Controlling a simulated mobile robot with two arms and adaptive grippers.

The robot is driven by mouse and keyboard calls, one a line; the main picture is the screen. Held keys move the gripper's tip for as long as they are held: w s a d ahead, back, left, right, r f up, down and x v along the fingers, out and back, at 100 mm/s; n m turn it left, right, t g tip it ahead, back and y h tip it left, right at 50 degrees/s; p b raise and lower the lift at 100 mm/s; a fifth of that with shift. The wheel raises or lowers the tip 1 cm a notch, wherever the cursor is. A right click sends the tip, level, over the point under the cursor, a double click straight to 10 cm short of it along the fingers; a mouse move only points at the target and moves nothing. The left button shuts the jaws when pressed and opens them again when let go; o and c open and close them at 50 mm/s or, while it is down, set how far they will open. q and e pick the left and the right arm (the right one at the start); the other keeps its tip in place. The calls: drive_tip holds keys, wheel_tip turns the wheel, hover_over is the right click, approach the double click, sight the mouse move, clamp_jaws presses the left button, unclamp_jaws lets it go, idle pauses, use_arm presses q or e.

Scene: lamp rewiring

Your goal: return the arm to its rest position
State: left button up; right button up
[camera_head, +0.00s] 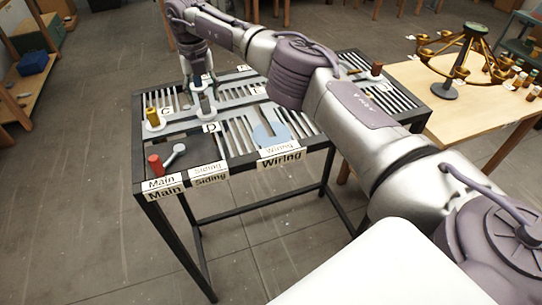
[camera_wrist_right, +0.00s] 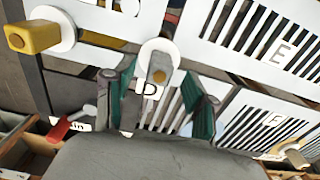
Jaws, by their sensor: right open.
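My right arm (camera_head: 345,130) comes in from the lower right and stretches across the black-framed panel table (camera_head: 141,110). My right gripper (camera_head: 197,80) is at the far left part of the panel, over a grey lever on a white round base (camera_head: 205,103). In the right wrist view the gripper (camera_wrist_right: 155,88) has its two green-padded fingers apart. The grey lever (camera_wrist_right: 158,66) with a brass-coloured tip shows between and beyond them, near the letter D. I cannot tell whether the fingers touch it. My left gripper is not in view.
A yellow handle (camera_head: 153,117) stands by letter C, and a red handle (camera_head: 155,163) stands near the Main label. A blue disc (camera_head: 270,135) lies by the Wiring label. A brass chandelier (camera_head: 462,55) stands on a wooden table (camera_head: 415,75) at the right. Shelves are at the left.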

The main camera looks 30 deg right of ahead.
wheel_tip(320, 180, up, 9)
